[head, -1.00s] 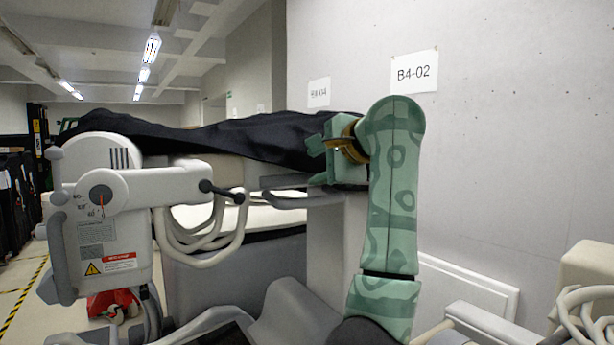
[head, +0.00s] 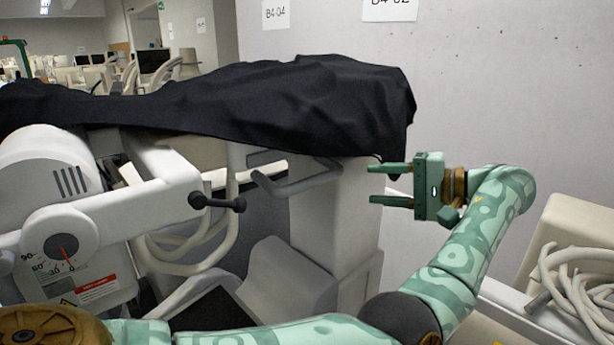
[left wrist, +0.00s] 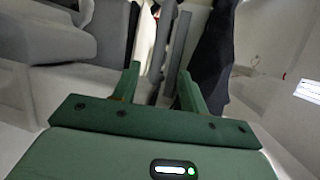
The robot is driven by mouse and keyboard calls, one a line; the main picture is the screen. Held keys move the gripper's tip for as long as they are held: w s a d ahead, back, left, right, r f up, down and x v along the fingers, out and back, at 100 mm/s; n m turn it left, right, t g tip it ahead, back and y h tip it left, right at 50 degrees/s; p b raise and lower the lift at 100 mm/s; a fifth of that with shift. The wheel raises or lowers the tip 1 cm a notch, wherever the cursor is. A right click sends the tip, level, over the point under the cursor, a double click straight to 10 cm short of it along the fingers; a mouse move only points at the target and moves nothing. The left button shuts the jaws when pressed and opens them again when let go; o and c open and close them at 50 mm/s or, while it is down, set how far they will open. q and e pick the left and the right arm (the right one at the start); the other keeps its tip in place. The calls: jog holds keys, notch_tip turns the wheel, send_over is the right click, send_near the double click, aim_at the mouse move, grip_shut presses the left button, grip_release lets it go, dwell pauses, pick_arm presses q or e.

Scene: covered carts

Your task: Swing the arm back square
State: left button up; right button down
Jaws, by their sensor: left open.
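The cart's off-white arm (head: 150,207) runs from a round dial housing (head: 58,250) at the left toward the middle. A thin red pointer on the dial points down, near the 0 mark. A black double-knobbed handle (head: 217,202) sticks out from the arm's end. My left gripper (head: 371,184) is open and empty, right of the handle and well apart from it, in front of the pale column. Its fingers point left. In the left wrist view the open fingers (left wrist: 157,83) frame grey and white parts, blurred. My right gripper is not seen.
A black cloth cover (head: 270,105) drapes over the cart and hangs just above my left gripper. A grey looped rail (head: 295,182) and pale column (head: 335,225) stand behind. Coiled hoses (head: 585,255) lie at the lower right. A plain wall closes the right side.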

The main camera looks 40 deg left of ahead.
pick_arm(q)
jog(key=p+x, duration=0.5)
jog(key=x, duration=1.1)
jog(key=shift+p, duration=0.4)
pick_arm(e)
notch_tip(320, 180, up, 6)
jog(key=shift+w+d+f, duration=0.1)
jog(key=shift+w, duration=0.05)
pick_arm(q)
jog(key=shift+s+a+f, duration=0.1)
jog(key=shift+s, duration=0.05)
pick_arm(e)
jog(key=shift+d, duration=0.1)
